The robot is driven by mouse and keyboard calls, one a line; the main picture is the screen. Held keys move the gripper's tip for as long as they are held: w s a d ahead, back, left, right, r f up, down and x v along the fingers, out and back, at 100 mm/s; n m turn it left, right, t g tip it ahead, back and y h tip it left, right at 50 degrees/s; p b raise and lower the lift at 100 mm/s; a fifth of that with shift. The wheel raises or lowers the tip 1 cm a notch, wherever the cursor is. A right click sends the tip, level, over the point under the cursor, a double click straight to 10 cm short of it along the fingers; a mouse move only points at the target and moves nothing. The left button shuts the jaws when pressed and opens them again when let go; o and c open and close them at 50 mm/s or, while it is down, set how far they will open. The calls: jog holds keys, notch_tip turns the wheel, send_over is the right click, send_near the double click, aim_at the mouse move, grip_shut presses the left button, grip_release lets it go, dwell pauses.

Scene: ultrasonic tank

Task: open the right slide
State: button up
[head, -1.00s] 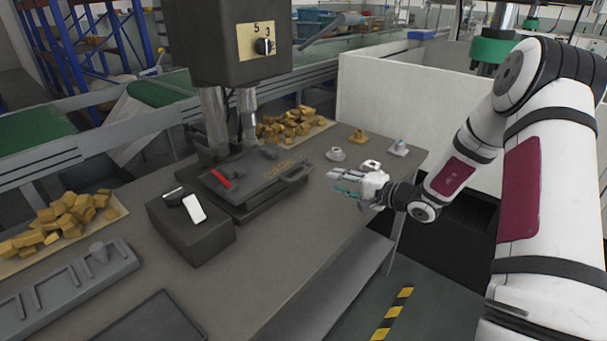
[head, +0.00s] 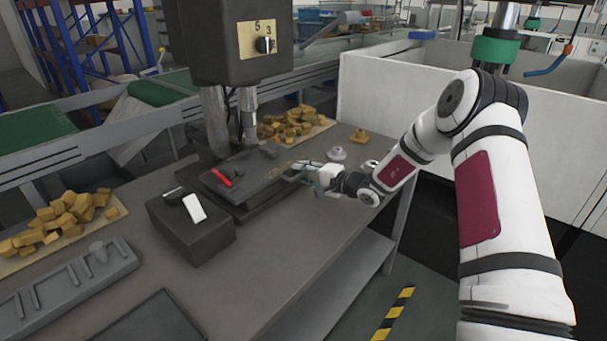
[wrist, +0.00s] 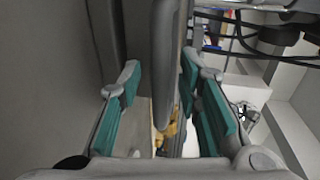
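The dark slide (head: 258,182) lies flat under the machine's head on the grey table. Its handle is at its right end and is mostly hidden by my gripper in the head view. My gripper (head: 296,173) is at that end, low over the table. In the wrist view, my gripper (wrist: 160,78) is open, with teal pads apart on both sides. A grey bar, which looks like the handle (wrist: 167,50), runs between the fingers. I see gaps beside it, and cannot tell whether either pad touches it.
A dark box (head: 192,228) with a white switch stands left of the slide. A red piece (head: 222,178) lies on the machine plate. Small fittings (head: 337,154) stand behind my gripper. Yellow blocks (head: 290,125) lie behind the machine.

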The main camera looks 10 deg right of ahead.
jog(key=shift+c, duration=0.3)
grip_shut()
jog(key=f+p+v, duration=0.1)
jog(key=p+v, duration=0.1)
jog(key=v, duration=0.4)
jog(key=f+p+v, duration=0.1)
jog(key=p+v, duration=0.1)
jog(key=v, duration=0.4)
jog(key=f+p+v, duration=0.1)
jog(key=f+v, duration=0.1)
jog(key=v, duration=0.5)
jog(key=shift+s+d+p, duration=0.2)
jog(key=shift+s+p, duration=0.15)
jog(key=shift+p, duration=0.05)
jog(key=shift+o, duration=0.3)
grip_release()
